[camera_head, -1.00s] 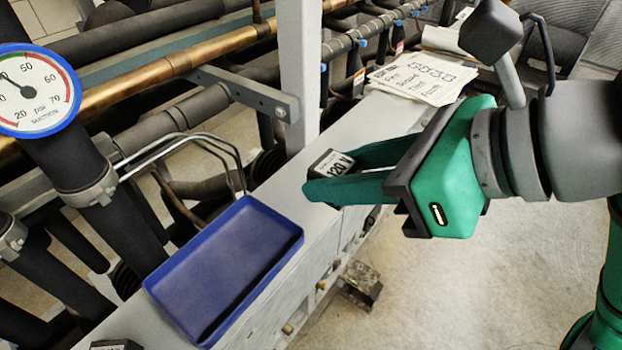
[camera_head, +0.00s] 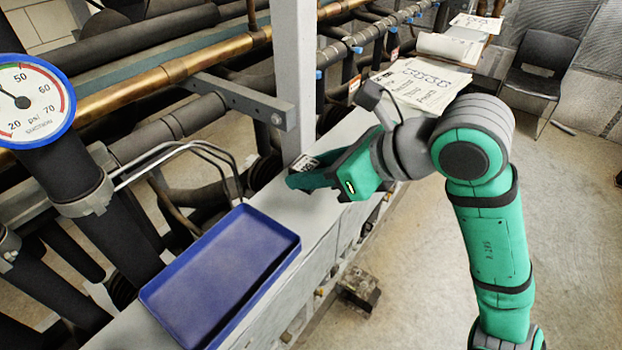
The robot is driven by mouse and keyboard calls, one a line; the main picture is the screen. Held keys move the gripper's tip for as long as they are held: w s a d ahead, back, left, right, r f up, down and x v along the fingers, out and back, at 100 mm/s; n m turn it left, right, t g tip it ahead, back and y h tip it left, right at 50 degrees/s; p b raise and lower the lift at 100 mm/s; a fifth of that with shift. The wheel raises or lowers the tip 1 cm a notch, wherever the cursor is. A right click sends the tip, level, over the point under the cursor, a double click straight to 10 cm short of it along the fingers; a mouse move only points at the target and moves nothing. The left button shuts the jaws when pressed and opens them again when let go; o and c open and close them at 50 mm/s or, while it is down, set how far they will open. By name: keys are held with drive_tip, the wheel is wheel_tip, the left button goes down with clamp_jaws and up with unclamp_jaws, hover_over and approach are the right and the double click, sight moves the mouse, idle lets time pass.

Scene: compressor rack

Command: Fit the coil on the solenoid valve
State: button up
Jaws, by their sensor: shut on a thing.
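The coil is a small black block (camera_head: 305,163) with a white label; "120 V" was readable on it a second ago. My green gripper (camera_head: 306,178) is shut on it above the grey ledge, just right of the grey upright post. The fingers hide most of the coil's near side. I cannot tell whether the coil touches the ledge. I cannot make out the solenoid valve in this view.
An empty blue tray (camera_head: 222,275) lies on the grey ledge (camera_head: 285,205) left of my gripper. A pressure gauge (camera_head: 30,100) and pipes stand at the left. Handwritten sheets (camera_head: 425,85) lie behind my arm. A grey bracket (camera_head: 240,97) juts out by the post.

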drive_tip(key=shift+f, duration=1.15)
drive_tip(key=shift+f, duration=0.1)
drive_tip(key=o, duration=0.9)
drive_tip(key=shift+s+d+r, duration=0.15)
drive_tip(key=shift+d+r, duration=0.05)
drive_tip(key=shift+r, duration=0.05)
drive_tip(key=v, duration=1.1)
drive_tip(key=shift+r, duration=0.2)
